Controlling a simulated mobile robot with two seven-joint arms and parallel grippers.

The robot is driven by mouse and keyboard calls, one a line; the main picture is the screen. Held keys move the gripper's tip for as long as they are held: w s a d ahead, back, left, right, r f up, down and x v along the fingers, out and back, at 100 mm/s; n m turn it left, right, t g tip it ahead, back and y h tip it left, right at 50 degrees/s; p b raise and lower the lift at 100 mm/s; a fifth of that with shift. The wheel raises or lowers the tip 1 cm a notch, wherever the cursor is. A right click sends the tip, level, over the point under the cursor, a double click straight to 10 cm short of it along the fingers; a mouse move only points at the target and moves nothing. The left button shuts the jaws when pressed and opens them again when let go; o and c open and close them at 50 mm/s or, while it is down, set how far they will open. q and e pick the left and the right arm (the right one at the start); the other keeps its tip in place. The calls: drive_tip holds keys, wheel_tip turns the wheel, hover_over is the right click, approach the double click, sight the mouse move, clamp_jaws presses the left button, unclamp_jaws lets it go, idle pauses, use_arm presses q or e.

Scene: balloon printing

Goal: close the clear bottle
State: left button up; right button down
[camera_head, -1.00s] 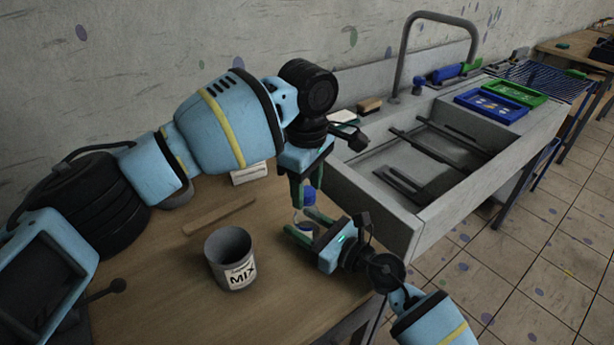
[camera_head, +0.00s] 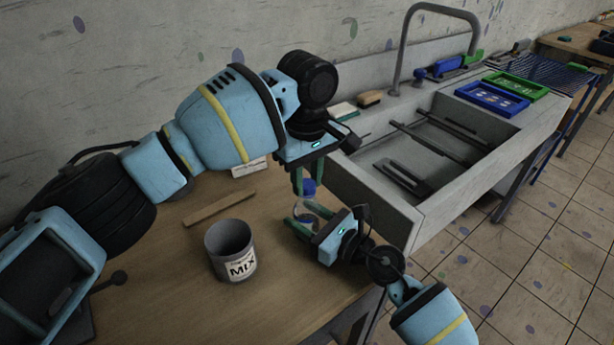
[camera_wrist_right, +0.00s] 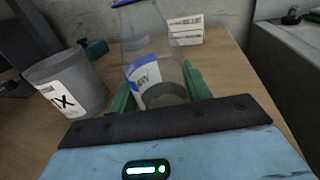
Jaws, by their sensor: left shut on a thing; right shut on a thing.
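The clear bottle (camera_head: 306,211) stands upright at the table's right side. It also shows in the right wrist view (camera_wrist_right: 150,45), with a blue and white label and grey contents low inside. My right gripper (camera_head: 307,219) is shut around its body from the front right. A blue cap (camera_head: 308,187) is at the bottle's top, between the fingers of my left gripper (camera_head: 307,184), which points down from above. A blue edge (camera_wrist_right: 124,3) shows at the bottle's top in the right wrist view. I cannot tell whether the cap is seated on the neck.
A grey cup labelled MIX (camera_head: 231,248) stands left of the bottle, near my right gripper. A wooden stick (camera_head: 219,208) lies behind it. A small white card (camera_head: 250,168) is at the back. A sink (camera_head: 375,205) adjoins the table on the right.

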use_arm(q)
drive_tip(key=m, duration=1.2)
drive_tip(key=shift+m, duration=0.3)
drive_tip(key=m, duration=1.7)
drive_tip(key=shift+f, duration=0.1)
drive_tip(key=o, duration=1.1)
drive_tip(key=shift+o, duration=0.2)
